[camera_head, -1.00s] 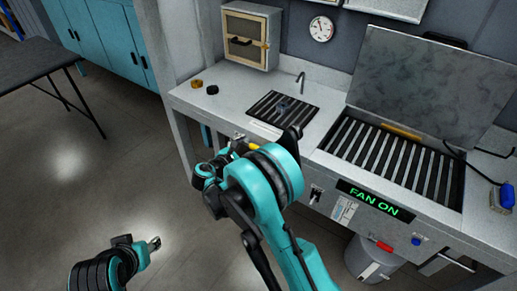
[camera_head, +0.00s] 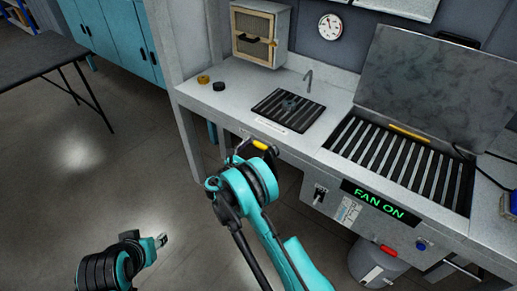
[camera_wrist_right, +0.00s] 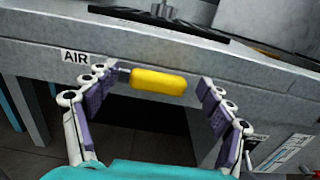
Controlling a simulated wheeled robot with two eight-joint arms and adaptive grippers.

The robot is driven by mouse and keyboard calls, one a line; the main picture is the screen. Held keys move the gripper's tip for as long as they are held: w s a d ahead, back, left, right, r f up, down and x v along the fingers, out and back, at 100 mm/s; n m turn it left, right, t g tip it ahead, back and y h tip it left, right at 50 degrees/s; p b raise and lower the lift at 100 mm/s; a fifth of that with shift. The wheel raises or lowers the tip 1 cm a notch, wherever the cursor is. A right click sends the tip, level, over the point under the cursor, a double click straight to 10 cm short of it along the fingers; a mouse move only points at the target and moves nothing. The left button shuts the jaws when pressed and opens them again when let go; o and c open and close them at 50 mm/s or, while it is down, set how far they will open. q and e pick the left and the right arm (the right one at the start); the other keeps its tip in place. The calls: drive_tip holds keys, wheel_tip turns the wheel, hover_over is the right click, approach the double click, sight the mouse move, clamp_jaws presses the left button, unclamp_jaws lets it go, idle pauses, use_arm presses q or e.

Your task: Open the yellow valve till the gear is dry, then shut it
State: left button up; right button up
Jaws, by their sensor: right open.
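The yellow valve handle (camera_head: 262,146) sticks out from the front of the bench below the slatted grate. In the right wrist view the yellow handle (camera_wrist_right: 158,81) lies level, between the spread fingers of my right gripper (camera_wrist_right: 155,84), with gaps at both sides. That gripper (camera_head: 252,149) is open and empty at the valve, partly hidden by its own arm in the head view. The gear (camera_head: 289,105) is a small dark grey ring on the black grate (camera_head: 270,112) under the tap (camera_head: 308,80). I cannot tell whether it is wet. My left gripper (camera_head: 162,240) hangs low over the floor, away from the bench.
An "AIR" label (camera_wrist_right: 75,57) is left of the valve. A tan-fronted cabinet (camera_head: 252,38), a brass ring (camera_head: 204,79) and a black ring (camera_head: 219,86) stand on the bench. To the right are a slatted bay with raised lid (camera_head: 435,85) and a lit "FAN ON" sign (camera_head: 380,202).

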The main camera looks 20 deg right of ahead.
drive_tip(key=shift+w+d, duration=0.25)
drive_tip(key=shift+d, duration=0.1)
drive_tip(key=c, duration=1.7)
